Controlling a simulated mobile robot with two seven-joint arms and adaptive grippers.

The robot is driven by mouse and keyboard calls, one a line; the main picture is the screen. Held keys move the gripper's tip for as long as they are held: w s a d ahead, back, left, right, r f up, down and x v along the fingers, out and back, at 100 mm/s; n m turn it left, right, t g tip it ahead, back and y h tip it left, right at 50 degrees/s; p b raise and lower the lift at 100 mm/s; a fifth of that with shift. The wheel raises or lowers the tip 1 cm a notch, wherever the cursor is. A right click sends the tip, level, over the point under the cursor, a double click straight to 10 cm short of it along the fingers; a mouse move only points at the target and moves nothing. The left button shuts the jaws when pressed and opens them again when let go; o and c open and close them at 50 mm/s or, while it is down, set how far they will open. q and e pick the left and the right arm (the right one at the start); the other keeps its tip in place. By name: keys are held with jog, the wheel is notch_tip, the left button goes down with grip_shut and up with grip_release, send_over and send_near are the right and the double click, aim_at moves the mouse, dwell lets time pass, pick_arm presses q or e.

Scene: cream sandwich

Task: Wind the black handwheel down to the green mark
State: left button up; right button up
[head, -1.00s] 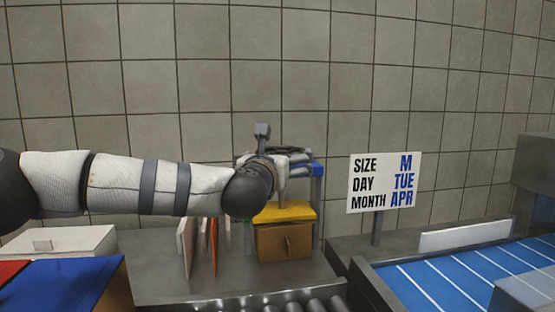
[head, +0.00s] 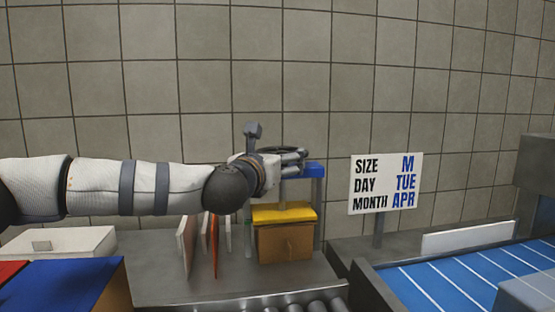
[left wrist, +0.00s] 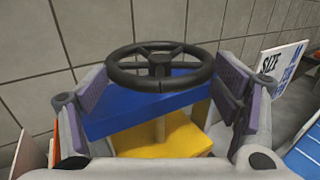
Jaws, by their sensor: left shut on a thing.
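The black handwheel (left wrist: 160,66) lies flat on top of a press with a blue crossbar (left wrist: 150,108). Its dark rim also shows in the head view (head: 292,149), partly behind my fingers. My left gripper (head: 300,160) is at the wheel, with one finger on each side of the rim in the left wrist view (left wrist: 160,90). It is shut on the wheel. Below the crossbar, a post runs down to a yellow plate (head: 283,212), which sits over a brown box (head: 285,243). My right gripper is not in view.
Upright thin panels (head: 214,245) stand left of the box. A sign (head: 386,183) stands to the right, beside a blue striped surface (head: 450,275). Rollers (head: 290,302) run along the front. A tiled wall closes off the back.

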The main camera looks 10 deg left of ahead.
aim_at(263, 151)
pick_arm(q)
jog(key=m+h, duration=0.1)
jog(key=a+m+g+h+b, duration=0.1)
jog(key=h, duration=0.1)
jog(key=a+m+h, duration=0.1)
jog(key=h, duration=0.1)
jog(key=shift+w+f, duration=0.25)
jog(key=shift+w, duration=0.1)
jog(key=m+g+h, duration=0.1)
jog(key=m+g+h+b, duration=0.1)
jog(key=h, duration=0.1)
jog(key=a+m+g+h, duration=0.1)
jog(key=shift+w+r+m+h, duration=0.25)
jog(key=shift+w+m+h, duration=0.05)
jog(key=shift+w, duration=0.05)
jog(key=shift+w+a+f+m+g+h+b, duration=0.15)
jog(key=shift+m+g+h+b, duration=0.1)
jog(key=shift+m+g+h, duration=0.25)
jog(key=shift+w+a+r+m+g+h+b, duration=0.1)
jog(key=shift+m+g+h+b, duration=0.1)
jog(key=shift+m+g+h, duration=0.25)
jog(key=shift+w+m+g+h, duration=0.1)
jog(key=shift+m+g+h, duration=0.35)
jog(key=shift+g, duration=0.1)
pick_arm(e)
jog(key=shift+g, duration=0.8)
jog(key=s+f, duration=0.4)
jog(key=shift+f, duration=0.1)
pick_arm(q)
jog(key=shift+b, duration=0.3)
